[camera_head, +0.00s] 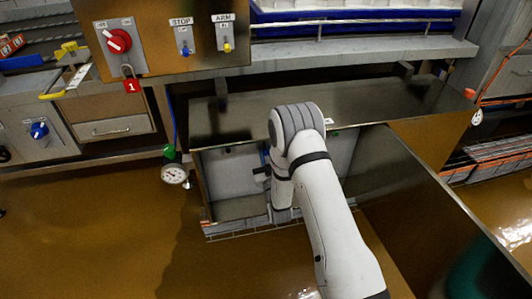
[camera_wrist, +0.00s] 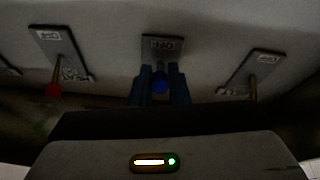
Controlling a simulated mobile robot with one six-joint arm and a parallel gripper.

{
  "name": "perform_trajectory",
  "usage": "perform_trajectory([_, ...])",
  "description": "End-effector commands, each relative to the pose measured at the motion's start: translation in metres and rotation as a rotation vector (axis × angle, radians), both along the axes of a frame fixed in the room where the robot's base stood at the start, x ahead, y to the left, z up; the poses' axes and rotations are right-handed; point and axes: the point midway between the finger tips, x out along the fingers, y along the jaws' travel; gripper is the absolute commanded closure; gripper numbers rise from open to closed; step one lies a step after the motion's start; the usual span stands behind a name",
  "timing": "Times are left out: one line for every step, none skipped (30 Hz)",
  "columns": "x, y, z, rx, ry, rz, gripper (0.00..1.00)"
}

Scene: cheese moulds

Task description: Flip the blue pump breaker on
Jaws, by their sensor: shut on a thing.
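In the head view my arm reaches into an open cabinet (camera_head: 228,176), and the breaker is hidden there.
In the wrist view a red-knobbed lever (camera_wrist: 54,90) is on the left and a brass-coloured lever (camera_wrist: 253,87) on the right, both close to my fingers. In the head view the cabinet's open door (camera_head: 425,205) stands right of my arm. A gauge (camera_head: 174,174) hangs left of the cabinet.

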Motion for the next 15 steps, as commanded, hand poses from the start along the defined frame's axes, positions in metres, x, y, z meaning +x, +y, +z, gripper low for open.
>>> perform_trajectory([0.000, 0.000, 0.006, -0.006, 0.021, 0.000, 1.00])
perform_trajectory([-0.001, 0.000, 0.007, -0.010, 0.034, 0.000, 1.00])
perform_trajectory([-0.001, 0.000, 0.008, -0.016, 0.057, -0.001, 1.00])
perform_trajectory([-0.001, 0.000, 0.010, -0.022, 0.075, 0.000, 1.00])
perform_trajectory([-0.001, 0.000, 0.011, -0.027, 0.094, 0.000, 1.00])
perform_trajectory([-0.002, 0.000, 0.013, -0.035, 0.123, 0.000, 1.00])
perform_trajectory([-0.002, 0.000, 0.015, -0.042, 0.145, -0.001, 1.00])
perform_trajectory([-0.002, 0.000, 0.016, -0.048, 0.168, 0.000, 1.00])
perform_trajectory([-0.002, 0.000, 0.018, -0.057, 0.200, 0.000, 1.00])
perform_trajectory([-0.003, 0.000, 0.020, -0.065, 0.223, 0.000, 1.00])
perform_trajectory([-0.003, 0.000, 0.021, -0.072, 0.249, 0.000, 1.00])
perform_trajectory([-0.003, 0.000, 0.023, -0.081, 0.281, 0.000, 1.00])
perform_trajectory([-0.003, 0.000, 0.024, -0.087, 0.305, 0.000, 1.00])
perform_trajectory([-0.003, 0.000, 0.025, -0.094, 0.330, 0.000, 1.00])
perform_trajectory([-0.003, 0.000, 0.026, -0.104, 0.362, 0.001, 1.00])
